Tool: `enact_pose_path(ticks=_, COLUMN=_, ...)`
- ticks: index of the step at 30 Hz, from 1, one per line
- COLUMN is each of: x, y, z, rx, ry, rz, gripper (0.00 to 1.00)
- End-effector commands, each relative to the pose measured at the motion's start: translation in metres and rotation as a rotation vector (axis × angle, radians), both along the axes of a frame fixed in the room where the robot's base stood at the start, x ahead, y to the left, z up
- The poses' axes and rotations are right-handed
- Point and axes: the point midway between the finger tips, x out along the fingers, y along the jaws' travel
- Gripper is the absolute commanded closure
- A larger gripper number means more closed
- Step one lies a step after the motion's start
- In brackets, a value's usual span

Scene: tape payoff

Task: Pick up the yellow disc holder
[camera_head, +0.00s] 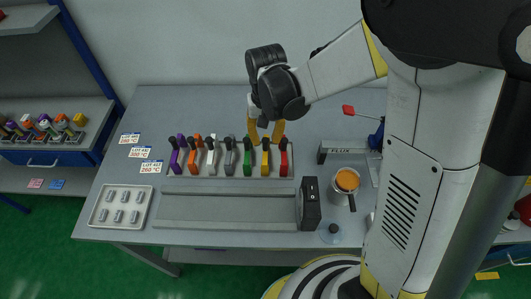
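The yellow disc holder (266,160) stands upright in a row of coloured holders in the grey rack (222,171) on the table. It is between the green holder (247,158) and the red holder (284,160), with a dark top. My gripper (265,134) points down at the back of the row, in line with the yellow holder in the picture. Its two orange-yellow fingers are spread apart with nothing seen between them. I cannot tell its exact height or depth above the holder.
Purple, orange, white and grey holders fill the rack's left part. A metal tray (102,221) lies at front left, near lot cards (141,152). A black block (310,204), a pot with orange contents (347,180) and a flux stand (341,151) stand to the right.

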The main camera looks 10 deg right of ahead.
Motion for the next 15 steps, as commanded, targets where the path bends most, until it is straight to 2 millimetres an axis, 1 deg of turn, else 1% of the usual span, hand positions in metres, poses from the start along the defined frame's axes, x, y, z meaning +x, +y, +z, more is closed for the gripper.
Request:
enact_pose_path(ticks=1, x=0.000, y=0.001, z=-0.013, rx=0.000, ry=0.000, rz=0.000, gripper=0.70)
enact_pose_path(ticks=4, x=0.000, y=0.001, z=-0.026, rx=0.000, ry=0.000, rz=0.000, gripper=0.70)
enact_pose_path(ticks=6, x=0.000, y=0.000, z=-0.028, rx=0.000, ry=0.000, rz=0.000, gripper=0.70)
enact_pose_path(ticks=11, x=0.000, y=0.000, z=-0.027, rx=0.000, ry=0.000, rz=0.000, gripper=0.70)
enact_pose_path(ticks=12, x=0.000, y=0.000, z=-0.027, rx=0.000, ry=0.000, rz=0.000, gripper=0.77)
enact_pose_path(ticks=14, x=0.000, y=0.000, z=-0.027, rx=0.000, ry=0.000, rz=0.000, gripper=0.95)
enact_pose_path(ticks=15, x=0.000, y=0.000, z=-0.027, rx=0.000, ry=0.000, rz=0.000, gripper=1.00)
